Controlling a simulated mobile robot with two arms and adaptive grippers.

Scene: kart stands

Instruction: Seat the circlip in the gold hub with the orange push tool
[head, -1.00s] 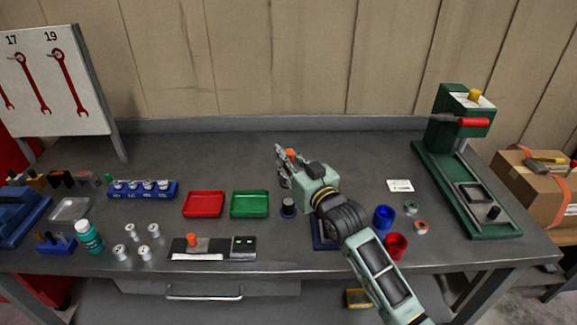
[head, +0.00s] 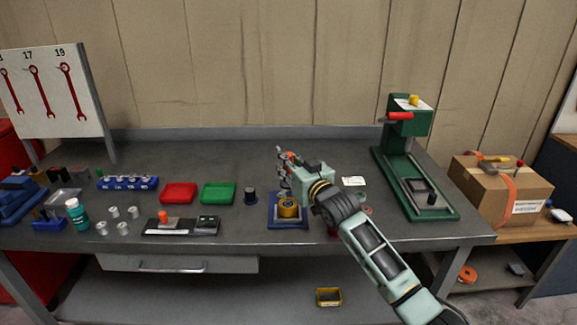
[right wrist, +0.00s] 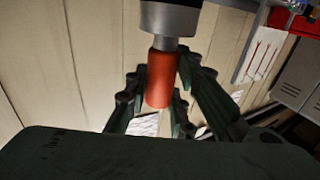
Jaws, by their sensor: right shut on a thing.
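My right gripper (head: 283,176) is shut on the orange push tool (head: 289,156) and holds it above the bench. In the right wrist view the tool's orange grip (right wrist: 161,78) is between the fingers (right wrist: 160,100), with a grey and black end beyond it. The gold hub (head: 289,209) stands on a blue base (head: 288,225) at the bench's front, just below the gripper in the picture. I cannot make out the circlip; the hub's top is partly covered by the gripper. My left gripper is not in view.
A dark cylinder (head: 250,196) stands left of the blue base. Green (head: 217,194) and red (head: 178,193) trays lie farther left. A green press (head: 408,150) stands at the right. My right forearm covers part of the bench's front right. The back middle is clear.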

